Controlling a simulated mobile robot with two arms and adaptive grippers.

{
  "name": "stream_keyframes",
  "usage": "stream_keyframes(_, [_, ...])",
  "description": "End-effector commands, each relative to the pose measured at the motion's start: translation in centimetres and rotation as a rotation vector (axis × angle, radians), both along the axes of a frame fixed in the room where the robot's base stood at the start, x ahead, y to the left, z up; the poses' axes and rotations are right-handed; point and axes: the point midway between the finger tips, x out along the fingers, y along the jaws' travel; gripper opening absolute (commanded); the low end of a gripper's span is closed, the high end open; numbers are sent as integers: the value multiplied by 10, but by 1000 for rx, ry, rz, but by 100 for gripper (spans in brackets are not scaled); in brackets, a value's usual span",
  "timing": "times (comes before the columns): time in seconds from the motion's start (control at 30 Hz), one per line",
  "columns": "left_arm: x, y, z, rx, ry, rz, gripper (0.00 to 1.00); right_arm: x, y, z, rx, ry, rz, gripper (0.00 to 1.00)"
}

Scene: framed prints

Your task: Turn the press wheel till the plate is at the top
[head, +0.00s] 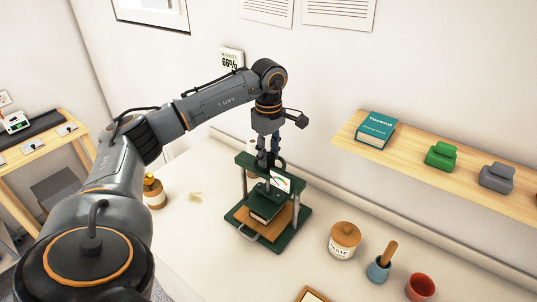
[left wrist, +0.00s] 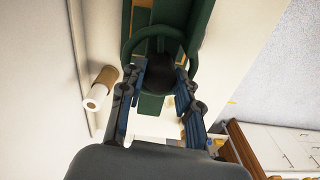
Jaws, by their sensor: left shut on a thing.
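The green press (head: 300,214) stands on the white worktop, with two pale posts and a crossbar (head: 245,160). A green book (head: 263,208) lies on a wooden board (head: 271,228) on its base. The press plate is low between the posts, close over the book; I cannot tell whether they touch. My left gripper (head: 268,158) points down on top of the press and largely hides the wheel. In the left wrist view, the green wheel (left wrist: 128,45) shows as a curved rim, and the gripper's fingers (left wrist: 160,92) are around its dark knob (left wrist: 160,76). My right gripper is not in view.
A labelled jar (head: 345,240), a blue pot with a wooden handle (head: 379,268) and a red cup (head: 420,287) stand right of the press. A wall shelf (head: 440,178) holds a teal book (head: 376,130).

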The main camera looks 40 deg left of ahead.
Motion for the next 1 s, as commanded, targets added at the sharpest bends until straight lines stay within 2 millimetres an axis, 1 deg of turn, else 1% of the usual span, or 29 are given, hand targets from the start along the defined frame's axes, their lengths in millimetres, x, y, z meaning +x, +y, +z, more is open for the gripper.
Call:
stream_keyframes(0.3, [1, 1, 1, 0, -4, 90, 1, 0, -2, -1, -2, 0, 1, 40])
stream_keyframes(0.77, [1, 1, 1, 0, -4, 99, 1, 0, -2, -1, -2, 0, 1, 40])
stream_keyframes(0.8, [1, 1, 1, 0, -5, 99, 41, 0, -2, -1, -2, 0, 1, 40])
stream_keyframes(0.87, [1, 1, 1, 0, -4, 98, 53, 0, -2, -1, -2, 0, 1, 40])
stream_keyframes(0.9, [1, 1, 1, 0, -4, 98, 56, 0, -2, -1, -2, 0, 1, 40])
stream_keyframes(1.0, [0, 0, 1, 0, -3, 98, 56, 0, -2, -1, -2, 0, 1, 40])
